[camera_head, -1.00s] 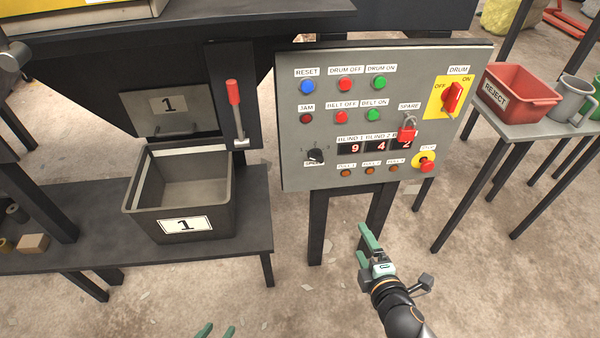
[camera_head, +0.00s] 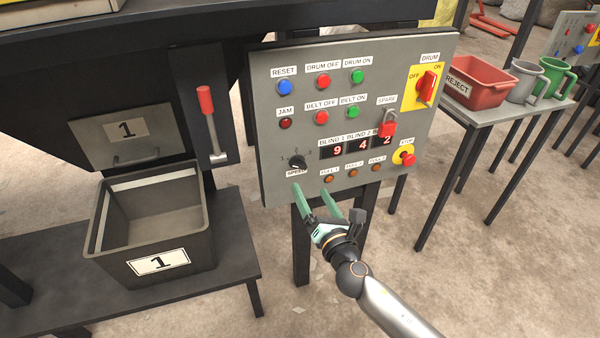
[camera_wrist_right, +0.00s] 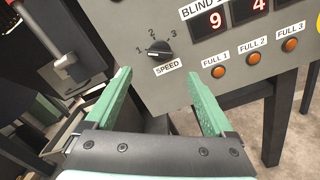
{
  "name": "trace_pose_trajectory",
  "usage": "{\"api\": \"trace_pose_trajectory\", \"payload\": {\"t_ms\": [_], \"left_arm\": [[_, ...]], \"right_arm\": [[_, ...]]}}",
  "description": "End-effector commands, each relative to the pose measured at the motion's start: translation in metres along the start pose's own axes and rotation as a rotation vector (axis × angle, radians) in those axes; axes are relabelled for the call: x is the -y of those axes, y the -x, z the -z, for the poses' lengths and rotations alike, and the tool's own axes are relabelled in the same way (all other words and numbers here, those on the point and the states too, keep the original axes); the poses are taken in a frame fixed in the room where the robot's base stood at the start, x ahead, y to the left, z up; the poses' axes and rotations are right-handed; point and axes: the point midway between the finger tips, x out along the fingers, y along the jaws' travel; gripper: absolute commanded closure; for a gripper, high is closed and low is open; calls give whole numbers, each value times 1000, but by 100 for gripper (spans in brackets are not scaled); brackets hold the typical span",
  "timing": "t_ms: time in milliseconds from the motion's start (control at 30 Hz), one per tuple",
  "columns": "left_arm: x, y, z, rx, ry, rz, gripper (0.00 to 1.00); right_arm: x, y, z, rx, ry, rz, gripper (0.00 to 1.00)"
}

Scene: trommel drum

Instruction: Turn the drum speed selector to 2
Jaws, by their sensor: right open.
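The drum speed selector is a black knob (camera_head: 297,162) above a SPEED label at the lower left of the grey control panel (camera_head: 262,130). The right wrist view shows the knob (camera_wrist_right: 160,50) with marks 1, 2 and 3 around it; its pointer appears to face 1, on the left. My right gripper (camera_head: 310,188) is open and empty, just below the knob, with its green fingers pointing up towards the panel. In the right wrist view the knob is beyond and between the fingertips (camera_wrist_right: 158,76), apart from them. My left gripper is out of view.
Nearby on the panel are orange FULL lamps (camera_head: 329,179), a red number display (camera_head: 362,144), a red padlock (camera_head: 387,125) and a stop button (camera_head: 406,157). Left of the panel are a red-handled lever (camera_head: 207,105) and a dark bin (camera_head: 150,252) labelled 1.

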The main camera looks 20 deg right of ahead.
Motion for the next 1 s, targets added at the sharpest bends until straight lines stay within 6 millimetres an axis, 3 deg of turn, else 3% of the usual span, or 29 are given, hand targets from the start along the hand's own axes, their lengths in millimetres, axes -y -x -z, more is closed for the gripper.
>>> {"api": "trace_pose_trajectory", "payload": {"t_ms": [200, 400, 600, 867, 1000], "left_arm": [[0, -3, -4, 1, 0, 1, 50], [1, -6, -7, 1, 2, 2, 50], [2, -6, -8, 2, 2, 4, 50], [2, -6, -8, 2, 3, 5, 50], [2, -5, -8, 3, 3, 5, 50]], "right_arm": [[0, -43, 0, 2, -2, -1, 12], [0, -71, 1, 0, -3, 0, 12], [0, -82, 0, -1, -4, 1, 12], [0, -83, 0, -1, -4, 1, 12], [0, -83, 0, -1, -4, 1, 25]]}}
